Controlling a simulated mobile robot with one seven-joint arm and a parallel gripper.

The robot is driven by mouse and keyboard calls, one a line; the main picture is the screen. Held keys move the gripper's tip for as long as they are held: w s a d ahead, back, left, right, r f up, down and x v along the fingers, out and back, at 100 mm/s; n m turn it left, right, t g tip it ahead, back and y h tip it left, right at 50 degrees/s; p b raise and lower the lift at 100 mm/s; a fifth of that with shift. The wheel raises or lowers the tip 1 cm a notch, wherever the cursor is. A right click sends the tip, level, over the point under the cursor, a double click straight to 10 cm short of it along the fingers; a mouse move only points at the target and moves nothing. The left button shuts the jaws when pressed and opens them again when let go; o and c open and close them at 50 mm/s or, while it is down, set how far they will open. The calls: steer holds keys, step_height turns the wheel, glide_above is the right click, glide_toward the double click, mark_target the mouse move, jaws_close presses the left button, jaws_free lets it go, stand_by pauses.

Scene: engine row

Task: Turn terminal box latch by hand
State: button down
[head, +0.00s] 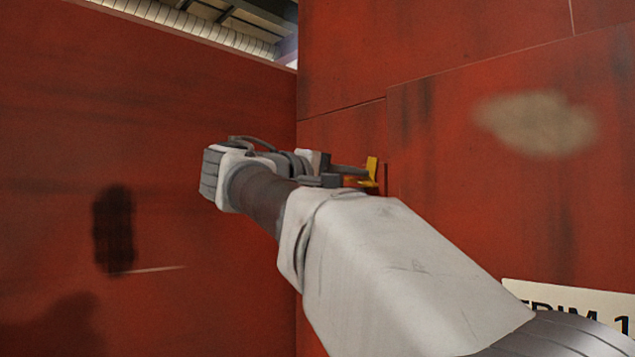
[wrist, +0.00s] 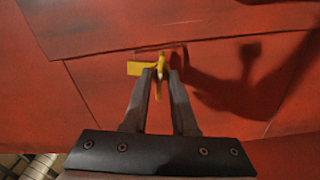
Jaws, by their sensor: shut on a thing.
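The yellow latch (head: 373,171) sits on the red panel wall just right of the inner corner in the head view. In the wrist view the latch (wrist: 142,68) has a flat arm pointing left and a narrow part between my fingertips. My gripper (wrist: 161,74) is shut on the latch, with a finger on each side of the narrow part. In the head view my gripper (head: 362,177) reaches the latch from the left, and my arm covers the wall below it.
A red side wall (head: 150,150) stands close on the left, meeting the panel wall (head: 460,200) at a corner. A white label (head: 590,305) with black letters is at the lower right, partly hidden by my arm. A pale worn patch (head: 537,122) marks the panel.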

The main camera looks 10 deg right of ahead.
steer(key=shift+r+n+p, duration=0.15)
steer(key=shift+n+p, duration=0.4)
steer(key=shift+n, duration=0.85)
steer(key=c, duration=1)
jaws_free()
steer(key=b+v, duration=0.1)
steer(key=v, duration=1.6)
steer(key=shift+s+a+b, duration=0.15)
steer(key=shift+b, duration=0.15)
